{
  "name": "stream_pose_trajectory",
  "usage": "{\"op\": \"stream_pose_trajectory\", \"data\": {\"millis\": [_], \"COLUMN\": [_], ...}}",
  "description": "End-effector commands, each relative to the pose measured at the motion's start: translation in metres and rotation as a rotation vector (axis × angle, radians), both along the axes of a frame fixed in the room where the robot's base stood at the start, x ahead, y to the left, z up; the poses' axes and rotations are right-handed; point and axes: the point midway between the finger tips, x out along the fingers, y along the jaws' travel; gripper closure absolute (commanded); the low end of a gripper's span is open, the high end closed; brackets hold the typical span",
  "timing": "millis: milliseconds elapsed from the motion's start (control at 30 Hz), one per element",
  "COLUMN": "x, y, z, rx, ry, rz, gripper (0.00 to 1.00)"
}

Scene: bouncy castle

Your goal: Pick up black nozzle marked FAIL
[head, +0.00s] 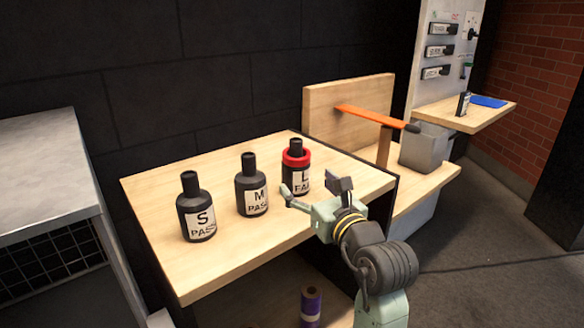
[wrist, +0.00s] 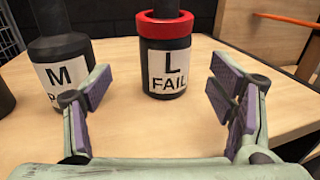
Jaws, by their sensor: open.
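The black nozzle marked L FAIL (head: 303,186) stands upright on the wooden table, with a red ring (head: 296,157) around its shoulder. In the wrist view the FAIL nozzle (wrist: 168,72) is ahead, between the finger lines and a little right of centre. My gripper (head: 316,189) is open and empty, just in front of the nozzle on its near right side, and apart from it. Its purple-padded fingers also show in the wrist view (wrist: 160,100). The arm partly hides the lower part of the nozzle in the head view.
A black nozzle marked M PASS (head: 252,190) stands left of the FAIL one, and one marked S PASS (head: 196,212) farther left. The wooden table (head: 240,262) is otherwise clear. An orange strip (head: 370,116) and a grey bin (head: 424,150) are at the back right.

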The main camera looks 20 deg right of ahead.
Motion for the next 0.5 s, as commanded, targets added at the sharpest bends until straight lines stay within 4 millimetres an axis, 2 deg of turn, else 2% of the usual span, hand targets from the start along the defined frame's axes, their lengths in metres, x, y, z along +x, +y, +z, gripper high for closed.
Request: {"op": "stream_pose_trajectory", "data": {"millis": [100, 367, 500], "x": [0.019, 0.041, 0.063], "y": [0.002, 0.002, -0.001], "z": [0.001, 0.001, 0.001], "rx": [0.001, 0.001, 0.001], "ry": [0.001, 0.0, 0.001], "rz": [0.003, 0.002, 0.003], "gripper": [0.23, 0.23, 0.23]}}
